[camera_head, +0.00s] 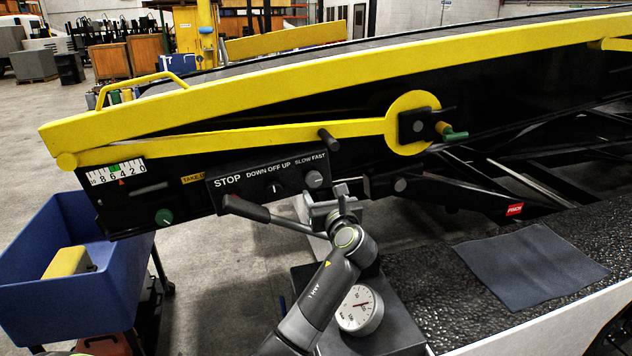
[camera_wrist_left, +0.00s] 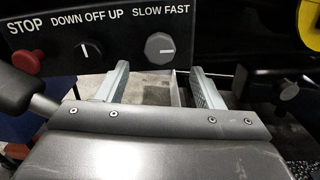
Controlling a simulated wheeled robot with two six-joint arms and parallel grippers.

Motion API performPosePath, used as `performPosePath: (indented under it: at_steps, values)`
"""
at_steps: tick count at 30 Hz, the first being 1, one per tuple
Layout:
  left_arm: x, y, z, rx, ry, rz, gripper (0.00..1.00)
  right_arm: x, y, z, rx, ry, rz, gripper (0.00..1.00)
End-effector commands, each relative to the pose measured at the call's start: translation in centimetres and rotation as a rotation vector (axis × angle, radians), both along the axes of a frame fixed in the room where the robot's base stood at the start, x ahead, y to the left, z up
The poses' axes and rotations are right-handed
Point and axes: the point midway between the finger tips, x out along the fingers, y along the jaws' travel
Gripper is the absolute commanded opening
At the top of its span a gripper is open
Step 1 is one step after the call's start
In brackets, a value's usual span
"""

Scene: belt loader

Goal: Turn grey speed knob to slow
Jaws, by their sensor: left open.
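The grey speed knob (camera_head: 313,179) is on the black control panel (camera_head: 233,194), under the words SLOW FAST. In the left wrist view the knob (camera_wrist_left: 160,48) shows a pale pointer line lying about level; which end is the pointer I cannot tell. My left gripper (camera_head: 325,192) is open just below the knob and in front of the panel. In the left wrist view its two fingers (camera_wrist_left: 158,77) stand apart, with the knob above and between their tips, and nothing is held. My right gripper is not in view.
A black DOWN OFF UP switch (camera_head: 275,189) is left of the knob. A red STOP button (camera_wrist_left: 27,62) is farther left, behind a black-handled lever (camera_head: 245,208). A dial gauge (camera_head: 360,310) is below. A blue bin (camera_head: 75,290) stands at left.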

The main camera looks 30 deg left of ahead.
Motion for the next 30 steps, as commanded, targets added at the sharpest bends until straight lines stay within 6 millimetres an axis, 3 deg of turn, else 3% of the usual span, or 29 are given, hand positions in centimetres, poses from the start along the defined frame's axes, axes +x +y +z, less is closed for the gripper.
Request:
performPosePath:
  at_steps: [9,24,30]
  values:
    - [3.3,4.0,0.1,0.002,0.001,0.001,0.61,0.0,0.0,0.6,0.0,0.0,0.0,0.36]
    - [4.3,5.1,0.0,-0.001,-0.001,0.0,0.61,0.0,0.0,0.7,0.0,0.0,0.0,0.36]
    - [4.3,5.0,0.0,-0.001,-0.001,0.0,0.38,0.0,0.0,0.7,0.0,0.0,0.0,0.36]
